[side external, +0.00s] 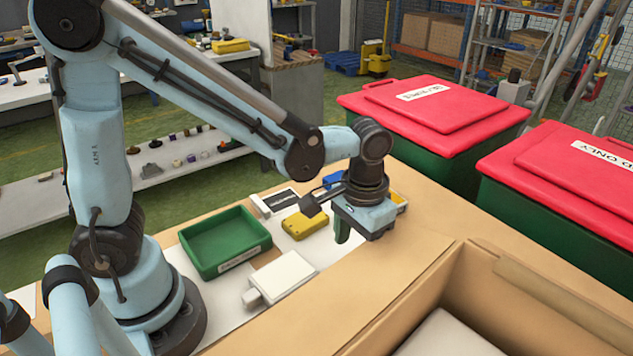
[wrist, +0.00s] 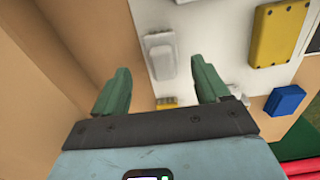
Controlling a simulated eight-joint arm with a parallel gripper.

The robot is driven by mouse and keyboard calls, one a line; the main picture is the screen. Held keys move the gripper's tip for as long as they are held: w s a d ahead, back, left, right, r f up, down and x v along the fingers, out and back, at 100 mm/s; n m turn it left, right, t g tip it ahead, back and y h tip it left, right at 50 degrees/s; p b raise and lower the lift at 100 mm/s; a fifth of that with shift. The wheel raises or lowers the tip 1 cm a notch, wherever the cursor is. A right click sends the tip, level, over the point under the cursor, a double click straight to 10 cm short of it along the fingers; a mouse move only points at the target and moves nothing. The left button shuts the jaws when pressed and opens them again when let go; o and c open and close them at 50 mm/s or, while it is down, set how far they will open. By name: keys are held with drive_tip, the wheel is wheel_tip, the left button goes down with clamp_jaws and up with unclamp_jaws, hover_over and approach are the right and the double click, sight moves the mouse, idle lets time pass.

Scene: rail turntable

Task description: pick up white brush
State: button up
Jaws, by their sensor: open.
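In the side view a flat white thing (side external: 285,273) with a short narrow end piece lies on the white mat, left of and in front of my gripper (side external: 349,232); it looks like the white brush. In the wrist view a pale, narrow, rounded piece (wrist: 160,56) lies beyond and between the two green fingers of my gripper (wrist: 156,78); I cannot tell whether it is the same thing. A small ridged yellow piece (wrist: 167,102) shows low between the fingers. My gripper is open, empty and above the table.
A green tray (side external: 222,243), a yellow case (side external: 304,224) and a blue block (wrist: 285,100) lie around the mat. An open cardboard box (side external: 480,285) stands at the front right. Green bins with red lids (side external: 430,115) stand behind the table.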

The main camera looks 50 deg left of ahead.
sight(357, 256)
drive_tip(key=shift+w+a+f, duration=0.1)
drive_tip(key=shift+f, duration=1.35)
drive_tip(key=shift+w+a+f, duration=0.1)
drive_tip(key=shift+f, duration=1.3)
drive_tip(key=c, duration=1.2)
